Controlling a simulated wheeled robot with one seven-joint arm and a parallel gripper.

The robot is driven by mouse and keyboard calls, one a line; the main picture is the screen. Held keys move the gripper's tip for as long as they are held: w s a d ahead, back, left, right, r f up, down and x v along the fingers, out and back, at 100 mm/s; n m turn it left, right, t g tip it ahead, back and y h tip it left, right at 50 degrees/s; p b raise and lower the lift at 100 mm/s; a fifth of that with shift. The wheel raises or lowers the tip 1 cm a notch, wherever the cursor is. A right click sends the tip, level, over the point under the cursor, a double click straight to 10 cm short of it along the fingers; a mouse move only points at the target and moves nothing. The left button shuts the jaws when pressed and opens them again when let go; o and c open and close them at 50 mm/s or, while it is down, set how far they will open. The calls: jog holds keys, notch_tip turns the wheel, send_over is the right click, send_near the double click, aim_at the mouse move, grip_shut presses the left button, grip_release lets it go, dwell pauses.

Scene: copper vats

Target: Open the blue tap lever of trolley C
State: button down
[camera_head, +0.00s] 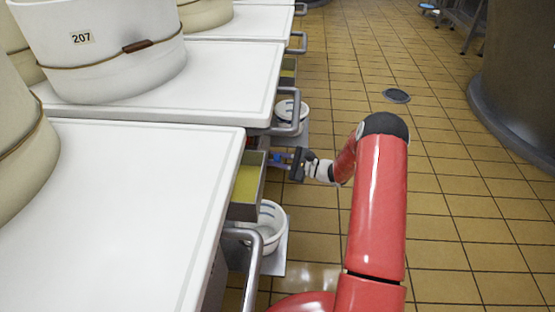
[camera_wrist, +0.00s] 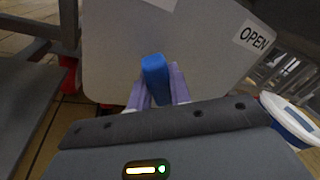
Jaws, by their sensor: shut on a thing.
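The blue tap lever (camera_wrist: 155,72) stands between the two purple fingers of my gripper (camera_head: 287,158) in the wrist view. The fingers are shut on it, one on each side. Behind the lever is a pale grey plate with a label reading OPEN (camera_wrist: 254,38) at upper right. In the head view my gripper is beside the trolleys' aisle side, at the gap between two white tops. Only a small blue patch shows at its fingers there. No letter naming the trolley is readable in either view.
White trolley tops (camera_head: 130,215) carry pale vats, one marked 207 (camera_head: 100,50). A metal tray with yellow contents (camera_head: 246,184) and a white bucket (camera_head: 270,225) sit below the edge. Grey handles (camera_head: 252,262) stick out into the aisle.

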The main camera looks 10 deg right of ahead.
dwell(0.3)
jog(key=shift+w+d+r+m+p, duration=0.15)
jog(key=shift+w+r+m+p, duration=0.3)
jog(key=shift+m, duration=0.25)
jog(key=shift+w+d+r+m+g+p, duration=0.15)
jog(key=shift+w+m+g, duration=0.05)
jog(key=shift+w+m, duration=0.2)
jog(key=shift+w+d+r+m+g+p, duration=0.15)
jog(key=shift+w+m+g, duration=0.1)
jog(key=shift+m, duration=0.25)
jog(key=shift+w+d+m+h+p, duration=0.2)
jog(key=shift+w+m+h+p, duration=0.2)
jog(key=shift+w+m+p, duration=0.6)
jog(key=shift+s+b, duration=0.1)
jog(key=shift+b, duration=0.25)
jog(key=c, duration=1.3)
grip_release()
